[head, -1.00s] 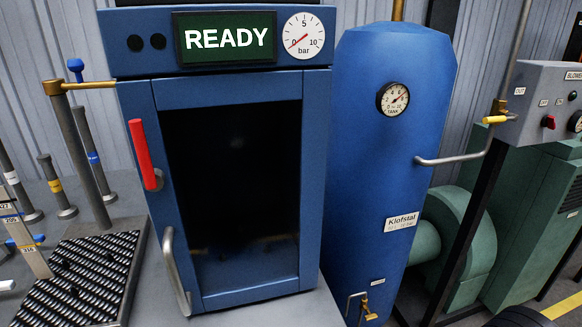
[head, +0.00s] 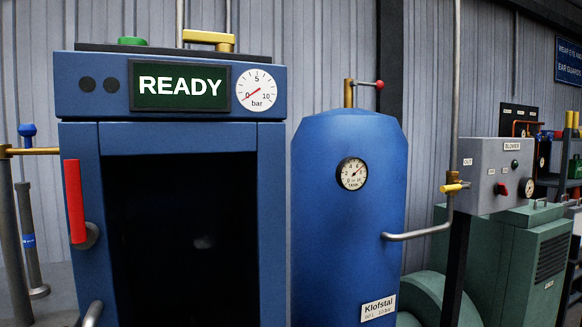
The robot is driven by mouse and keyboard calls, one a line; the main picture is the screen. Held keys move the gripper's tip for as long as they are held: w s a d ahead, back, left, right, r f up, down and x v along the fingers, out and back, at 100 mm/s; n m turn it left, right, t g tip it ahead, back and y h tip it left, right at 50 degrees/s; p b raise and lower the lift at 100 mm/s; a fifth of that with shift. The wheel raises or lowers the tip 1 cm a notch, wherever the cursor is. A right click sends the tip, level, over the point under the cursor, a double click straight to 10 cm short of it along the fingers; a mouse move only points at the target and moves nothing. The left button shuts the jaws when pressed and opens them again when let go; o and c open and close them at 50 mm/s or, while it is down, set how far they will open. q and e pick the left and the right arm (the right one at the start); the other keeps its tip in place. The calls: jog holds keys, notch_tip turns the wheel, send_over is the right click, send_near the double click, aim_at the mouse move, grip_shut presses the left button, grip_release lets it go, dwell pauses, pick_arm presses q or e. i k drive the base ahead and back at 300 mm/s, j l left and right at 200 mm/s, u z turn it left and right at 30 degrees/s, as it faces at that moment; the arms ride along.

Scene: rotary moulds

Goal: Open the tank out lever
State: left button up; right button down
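The blue tank (head: 345,230) stands right of the blue cabinet, with a round gauge (head: 352,173) on its front. On top of it is a brass valve (head: 348,93) with a short lever ending in a red knob (head: 379,85), pointing right. A second brass valve with a yellow handle (head: 454,187) sits on the pipe right of the tank, above a grey pipe bend. I cannot read a label on either valve, so I cannot tell which is the tank out lever. Neither gripper is in view.
The blue cabinet (head: 180,135) shows READY and has a red handle (head: 74,202) at its left. A grey blower panel (head: 495,175) and green machine (head: 525,255) stand at the right. A vertical pipe rises right of the tank.

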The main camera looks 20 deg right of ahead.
aim_at(456, 188)
jog(key=z, duration=1.25)
